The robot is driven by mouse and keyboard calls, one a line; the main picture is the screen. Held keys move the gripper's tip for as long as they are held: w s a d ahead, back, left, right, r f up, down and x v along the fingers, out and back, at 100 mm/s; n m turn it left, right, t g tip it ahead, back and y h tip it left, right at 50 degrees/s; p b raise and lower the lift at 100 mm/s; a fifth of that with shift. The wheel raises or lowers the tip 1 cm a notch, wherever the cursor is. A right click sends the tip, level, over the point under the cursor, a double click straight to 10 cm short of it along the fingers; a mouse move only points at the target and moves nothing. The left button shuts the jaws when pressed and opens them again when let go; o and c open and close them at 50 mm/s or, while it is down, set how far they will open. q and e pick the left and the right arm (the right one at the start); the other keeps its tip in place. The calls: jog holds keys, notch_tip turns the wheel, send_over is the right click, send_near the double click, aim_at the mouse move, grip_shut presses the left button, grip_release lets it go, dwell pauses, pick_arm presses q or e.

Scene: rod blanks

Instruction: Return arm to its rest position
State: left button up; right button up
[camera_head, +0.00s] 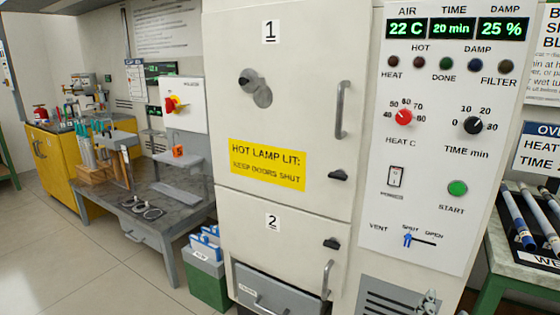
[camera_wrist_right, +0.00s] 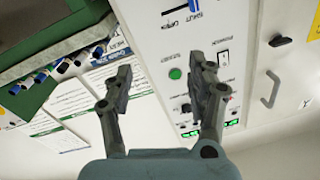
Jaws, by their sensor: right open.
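My right gripper (camera_head: 430,303) shows only as a small part at the bottom edge of the head view, in front of the louvred grille below the control panel. In the right wrist view my right gripper (camera_wrist_right: 162,85) has its two fingers spread apart, with nothing between them. Beyond the fingers are the white control panel (camera_wrist_right: 160,45) and the green start button (camera_wrist_right: 175,73), which look clear of the fingertips. My left gripper is in neither view.
The oven's upper door (camera_head: 300,110) and lower door (camera_head: 285,235) look closed. The vent slider (camera_head: 408,239) points near SHUT. At right, a black tray of rods (camera_head: 535,220) stands on a bench. A green bin (camera_head: 207,285) stands left of the oven. Open floor lies at lower left.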

jog(key=s+a+f+n+g+y+b, duration=0.1)
jog(key=s+f+n+g+y, duration=0.2)
jog(key=s+f, duration=0.75)
jog(key=s+a+f+n+g+y, duration=0.1)
jog(key=s+f+n+g+y, duration=0.2)
jog(key=s+f, duration=0.75)
jog(key=s+f+n+g, duration=0.1)
jog(key=s+f+g, duration=0.2)
jog(key=s+f, duration=0.2)
jog(key=s+f+n+g+y, duration=0.1)
jog(key=s+f+g, duration=0.2)
jog(key=s, duration=0.9)
jog(key=s+d+f+n+g+b, duration=0.1)
jog(key=s+f+g, duration=0.2)
jog(key=s+f, duration=0.4)
jog(key=shift+s, duration=0.8)
